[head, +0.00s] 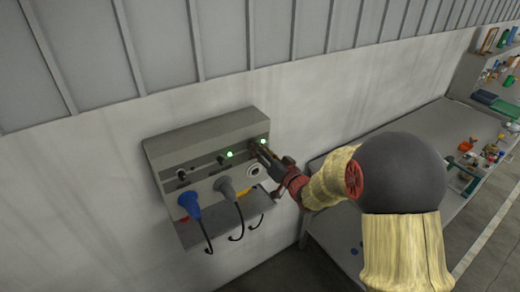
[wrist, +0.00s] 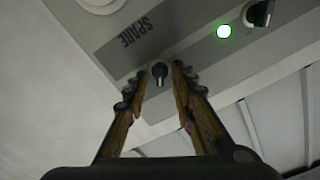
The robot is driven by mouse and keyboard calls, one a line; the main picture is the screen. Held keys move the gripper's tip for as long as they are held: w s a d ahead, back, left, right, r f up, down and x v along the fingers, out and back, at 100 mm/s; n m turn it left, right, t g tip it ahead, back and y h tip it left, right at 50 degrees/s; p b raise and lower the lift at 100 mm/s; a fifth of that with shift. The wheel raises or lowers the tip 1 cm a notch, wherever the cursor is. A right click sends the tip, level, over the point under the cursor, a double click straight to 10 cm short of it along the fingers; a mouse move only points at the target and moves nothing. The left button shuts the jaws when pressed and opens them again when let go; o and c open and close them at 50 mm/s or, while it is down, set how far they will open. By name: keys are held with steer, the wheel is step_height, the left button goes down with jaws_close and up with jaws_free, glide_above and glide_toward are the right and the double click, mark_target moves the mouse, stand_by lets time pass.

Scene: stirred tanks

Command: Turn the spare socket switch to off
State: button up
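The spare socket switch (wrist: 160,74) is a small black rotary knob with a pale pointer line, beside the upside-down "SPARE" label (wrist: 140,29) in the wrist view. The pointer runs roughly up and down in that picture. My gripper (wrist: 157,75) is open, with one finger on each side of the knob. A narrow gap shows around the knob; I cannot tell whether either finger touches it. In the head view my gripper (head: 259,149) is at the right end of the grey socket box (head: 205,128) and hides the knob. A green lamp (head: 263,141) glows just above it.
A middle switch (wrist: 260,13) has a lit green lamp (wrist: 224,31) beside it. A cluttered workbench (head: 410,145) stands at right.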

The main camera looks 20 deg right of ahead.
jaws_close()
stand_by(0.3)
steer(key=shift+f+n+b, duration=0.1)
steer(key=shift+n+b, duration=0.2)
steer(key=shift+b, duration=0.1)
steer(key=n+b, duration=0.3)
steer(key=b, duration=0.1)
steer(key=n+b, duration=0.8)
steer(key=b, duration=0.1)
steer(key=shift+s+a, duration=0.1)
steer(key=shift+a, duration=0.3)
steer(key=shift+n, duration=0.3)
